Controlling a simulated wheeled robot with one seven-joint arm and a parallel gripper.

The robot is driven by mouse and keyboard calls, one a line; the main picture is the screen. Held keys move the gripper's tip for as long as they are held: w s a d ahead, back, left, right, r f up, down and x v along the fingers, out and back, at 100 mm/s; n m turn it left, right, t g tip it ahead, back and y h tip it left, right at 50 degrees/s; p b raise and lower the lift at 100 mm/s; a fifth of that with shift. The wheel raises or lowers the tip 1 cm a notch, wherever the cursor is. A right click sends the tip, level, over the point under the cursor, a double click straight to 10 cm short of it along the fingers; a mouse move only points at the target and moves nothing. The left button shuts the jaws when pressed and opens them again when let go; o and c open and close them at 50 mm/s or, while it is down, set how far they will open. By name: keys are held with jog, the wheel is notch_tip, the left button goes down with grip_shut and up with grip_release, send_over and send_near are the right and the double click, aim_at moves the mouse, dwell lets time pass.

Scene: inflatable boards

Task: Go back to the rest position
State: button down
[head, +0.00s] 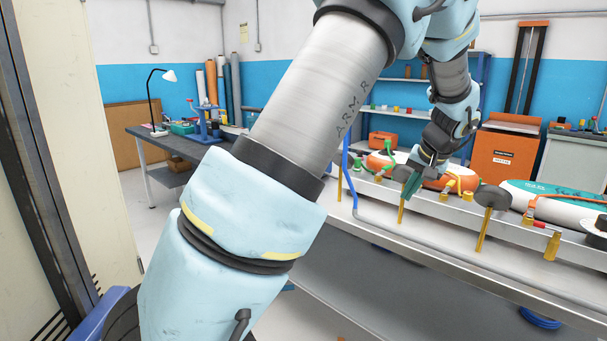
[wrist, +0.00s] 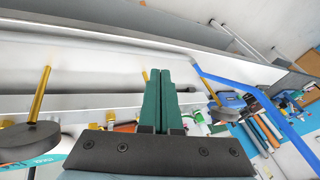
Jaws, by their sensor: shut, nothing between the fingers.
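My gripper (head: 412,186) is above the near side of the long workbench (head: 450,253), with its green fingers pointing down. In the wrist view the two green fingers of my gripper (wrist: 159,92) lie side by side, closed with nothing between them. My pale blue and grey arm crosses the middle of the head view and hides part of the room and bench.
Inflatable boards (head: 560,203) lie on the bench. Brass posts with dark round pads (head: 493,197) stand along its front. A blue hose (head: 345,170) runs near my gripper. An orange machine (head: 503,158) stands behind. A dark side table (head: 180,145) is at left.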

jog(key=s+a+f+n+g, duration=0.2)
jog(key=s+a, duration=0.1)
jog(key=a, duration=1.4)
jog(key=s+a+f+n+g+h, duration=0.1)
jog(key=s+a+f+n, duration=0.1)
jog(key=s+a, duration=1.2)
jog(key=shift+a+f+n+g+h, duration=0.3)
jog(key=shift+a+f+h, duration=0.1)
jog(key=shift+a, duration=0.4)
